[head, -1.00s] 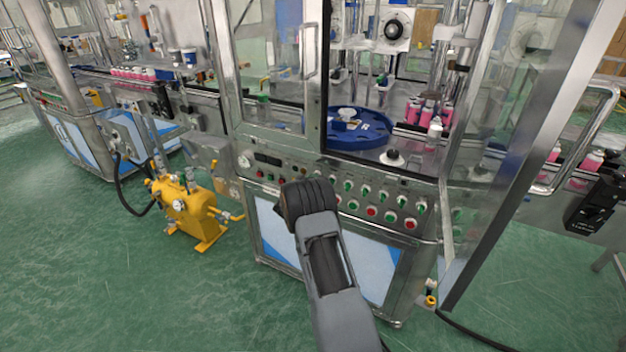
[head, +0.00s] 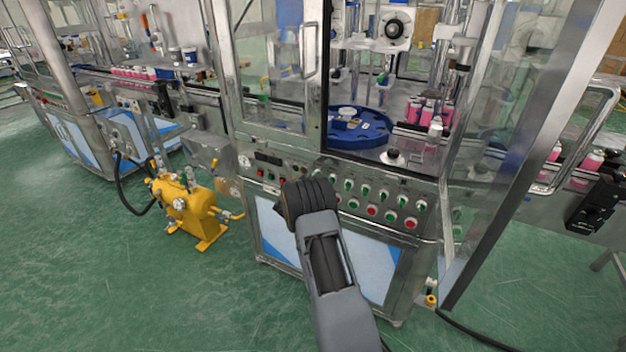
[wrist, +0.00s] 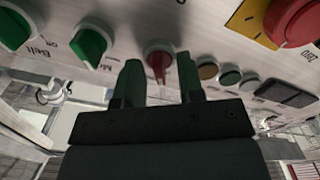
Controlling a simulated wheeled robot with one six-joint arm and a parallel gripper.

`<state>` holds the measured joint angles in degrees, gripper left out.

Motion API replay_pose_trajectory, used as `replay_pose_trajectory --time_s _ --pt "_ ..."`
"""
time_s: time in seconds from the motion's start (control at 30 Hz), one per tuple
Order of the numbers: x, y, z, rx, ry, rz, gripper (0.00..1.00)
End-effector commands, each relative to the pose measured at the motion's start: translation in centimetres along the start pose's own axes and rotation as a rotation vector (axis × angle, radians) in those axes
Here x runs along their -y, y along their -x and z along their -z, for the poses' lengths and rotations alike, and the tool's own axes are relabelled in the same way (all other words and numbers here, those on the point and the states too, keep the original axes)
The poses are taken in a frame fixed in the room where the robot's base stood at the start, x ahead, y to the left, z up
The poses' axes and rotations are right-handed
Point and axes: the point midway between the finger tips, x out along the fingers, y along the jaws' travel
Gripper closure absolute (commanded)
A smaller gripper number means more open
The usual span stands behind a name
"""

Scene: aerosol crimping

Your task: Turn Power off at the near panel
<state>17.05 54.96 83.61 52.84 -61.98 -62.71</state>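The near panel (head: 378,186) is the steel front of the machine, with rows of green and red knobs and buttons. In the wrist view a red rotary knob (wrist: 158,57) sits straight ahead of my gripper (wrist: 160,80). The two dark fingers are apart, one on each side of the knob's pointed handle, with gaps visible. Whether the fingertips reach past the knob's face is hard to tell. I cannot read a Power label at this knob. In the head view my own wrist hides the gripper and this part of the panel.
Green knobs (wrist: 90,46) stand left of the red knob in the wrist view. Small round lamps (wrist: 229,76) and a large red button (wrist: 292,20) on yellow are to the right. A yellow pump (head: 190,208) stands on the floor left of the machine.

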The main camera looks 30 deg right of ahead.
Motion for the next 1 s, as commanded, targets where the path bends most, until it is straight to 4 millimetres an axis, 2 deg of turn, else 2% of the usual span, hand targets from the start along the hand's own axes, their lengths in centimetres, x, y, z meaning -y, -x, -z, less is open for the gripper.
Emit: replay_pose_trajectory --time_s 0.13,0.23,0.7,1.0 --pt "0.0 0.4 0.0 0.001 0.0 0.001 0.65" --pt "0.1 1.5 0.0 0.0 0.001 0.002 0.65" --pt "0.1 10.6 0.0 -0.001 0.001 0.003 0.65" --pt "0.1 13.5 0.0 -0.001 0.0 0.001 0.65"
